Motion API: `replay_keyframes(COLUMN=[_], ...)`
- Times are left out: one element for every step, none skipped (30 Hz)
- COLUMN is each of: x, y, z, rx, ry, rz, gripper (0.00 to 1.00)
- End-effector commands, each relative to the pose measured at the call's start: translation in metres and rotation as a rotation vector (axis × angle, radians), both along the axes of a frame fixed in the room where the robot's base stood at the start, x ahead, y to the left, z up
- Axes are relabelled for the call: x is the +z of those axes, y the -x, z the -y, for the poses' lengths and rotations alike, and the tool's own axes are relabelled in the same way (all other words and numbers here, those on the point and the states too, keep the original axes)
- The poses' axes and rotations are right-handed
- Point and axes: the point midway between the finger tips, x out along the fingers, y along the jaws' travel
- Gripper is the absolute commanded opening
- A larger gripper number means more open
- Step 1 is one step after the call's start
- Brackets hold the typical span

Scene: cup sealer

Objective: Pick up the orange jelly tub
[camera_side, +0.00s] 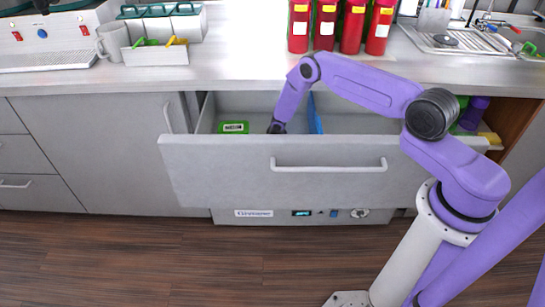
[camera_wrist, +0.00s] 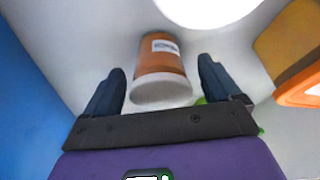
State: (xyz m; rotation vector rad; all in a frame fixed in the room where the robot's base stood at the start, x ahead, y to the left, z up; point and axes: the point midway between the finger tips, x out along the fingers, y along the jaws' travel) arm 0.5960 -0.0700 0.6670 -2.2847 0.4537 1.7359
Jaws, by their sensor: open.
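The orange jelly tub (camera_wrist: 160,62) lies or stands in the drawer, orange with a small white label and a pale round end toward me. It is between the two dark fingers of my gripper (camera_wrist: 162,70) in the wrist view, with a gap on either side. My gripper is open. In the side view my gripper (camera_side: 277,127) reaches down into the open drawer (camera_side: 225,160), left of the blue divider (camera_side: 316,113). The front panel hides its fingertips there, and the tub does not show in that view.
The blue divider (camera_wrist: 25,70) rises at the left of the wrist view. A white round thing (camera_wrist: 205,8) is at the top, and a yellow and orange thing (camera_wrist: 285,45) is at the right. In the side view a green item (camera_side: 233,127) sits at the drawer's left.

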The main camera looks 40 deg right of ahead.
Motion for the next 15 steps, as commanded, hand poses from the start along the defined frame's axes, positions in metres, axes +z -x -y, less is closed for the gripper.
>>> replay_keyframes(x=[0.0,0.0,0.0001,0.0001,0.0002,0.0002,0.0002,0.0002,0.0003,0.0003,0.0003,0.0006,0.0006,0.0006,0.0006], y=[0.0,0.0,0.0001,0.0001,0.0001,0.0001,0.0001,0.0001,0.0001,0.0001,0.0001,-0.0001,-0.0001,-0.0001,-0.0001], z=[0.0001,0.0001,0.0001,0.0001,0.0001,0.0001,0.0001,0.0001,0.0001,0.0001,0.0001,0.0001,0.0001,0.0001,0.0001], rx=[0.0,0.0,0.0,0.0,0.0,0.0,0.0,0.0,0.0,0.0,0.0,0.0,0.0,0.0,0.0], ry=[0.0,0.0,0.0,0.0,0.0,0.0,0.0,0.0,0.0,0.0,0.0,0.0,0.0,0.0,0.0], rz=[0.0,0.0,0.0,0.0,0.0,0.0,0.0,0.0,0.0,0.0,0.0,0.0,0.0,0.0,0.0], gripper=[0.9,0.9,0.9,0.9,0.87,0.74,0.64,0.54,0.41,0.32,0.31,0.31,0.31,0.31,0.31])
